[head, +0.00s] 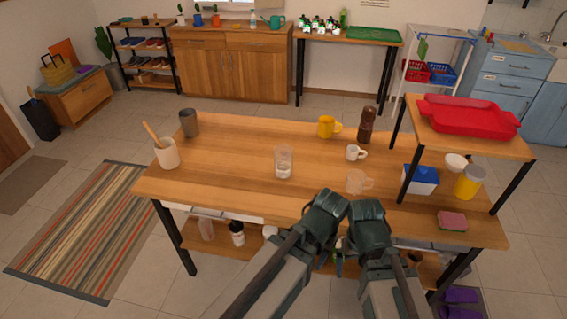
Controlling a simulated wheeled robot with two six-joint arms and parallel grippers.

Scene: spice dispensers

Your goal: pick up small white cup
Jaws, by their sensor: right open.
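The small white cup (355,152) stands upright on the wooden table, right of its middle, with its handle to the side. A clear glass mug (358,183) stands in front of it, nearer to me. My two arms come up from the bottom of the view and bend near the table's front edge. My right gripper (338,264) is low at the front edge, small and partly hidden by the arm links; it is open and well apart from the cup. I cannot make out my left gripper.
Near the cup are a yellow mug (328,126) and a brown grinder (367,124). A clear glass (283,162) stands mid-table. A raised shelf (455,143) with a red tray (466,116) overhangs the right side. A blue-and-white box (421,180) is under it. The table's left middle is clear.

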